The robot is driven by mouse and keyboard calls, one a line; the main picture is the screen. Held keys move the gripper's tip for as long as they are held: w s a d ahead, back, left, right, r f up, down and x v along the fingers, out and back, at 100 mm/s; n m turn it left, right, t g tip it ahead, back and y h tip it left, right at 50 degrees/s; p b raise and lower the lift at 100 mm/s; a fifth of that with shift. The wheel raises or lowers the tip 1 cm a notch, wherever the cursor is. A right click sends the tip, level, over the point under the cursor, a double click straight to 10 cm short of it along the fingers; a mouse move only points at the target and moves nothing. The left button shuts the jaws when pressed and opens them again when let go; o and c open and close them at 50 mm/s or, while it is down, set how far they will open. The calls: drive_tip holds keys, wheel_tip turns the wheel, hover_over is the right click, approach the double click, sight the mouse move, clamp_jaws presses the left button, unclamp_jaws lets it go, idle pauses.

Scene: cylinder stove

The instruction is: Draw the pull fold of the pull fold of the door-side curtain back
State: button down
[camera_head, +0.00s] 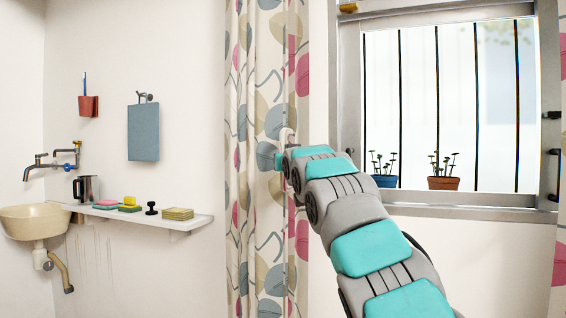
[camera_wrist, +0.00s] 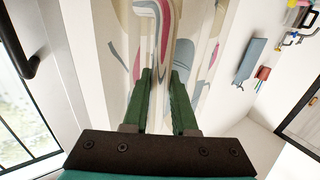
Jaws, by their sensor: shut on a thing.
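The curtain (camera_head: 262,120) hangs left of the window, cream with a leaf print in pink, teal and tan. Its folds run from the top of the head view down to the bottom edge. My gripper (camera_head: 281,160) is at the curtain's right part, about mid-height in view, mostly hidden behind my wrist. In the wrist view, the green fingers of my gripper (camera_wrist: 161,75) are shut on a fold of the curtain (camera_wrist: 160,45), which runs between them. Patterned cloth spreads on both sides of the fingers.
A window (camera_head: 455,105) with bars and two potted plants (camera_head: 444,183) on its sill is at right. Another curtain strip (camera_head: 559,270) shows at the right edge. A shelf (camera_head: 190,222) with small items and a basin (camera_head: 35,220) are at left.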

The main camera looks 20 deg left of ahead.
drive_tip(key=shift+a, duration=0.25)
drive_tip(key=c, duration=0.7)
unclamp_jaws()
drive_tip(key=shift+s+d, duration=0.1)
drive_tip(key=shift+d, duration=0.05)
drive_tip(key=b+v, duration=0.4)
drive_tip(key=v, duration=0.3)
drive_tip(key=shift+s, duration=0.25)
drive_tip(key=shift+d, duration=0.1)
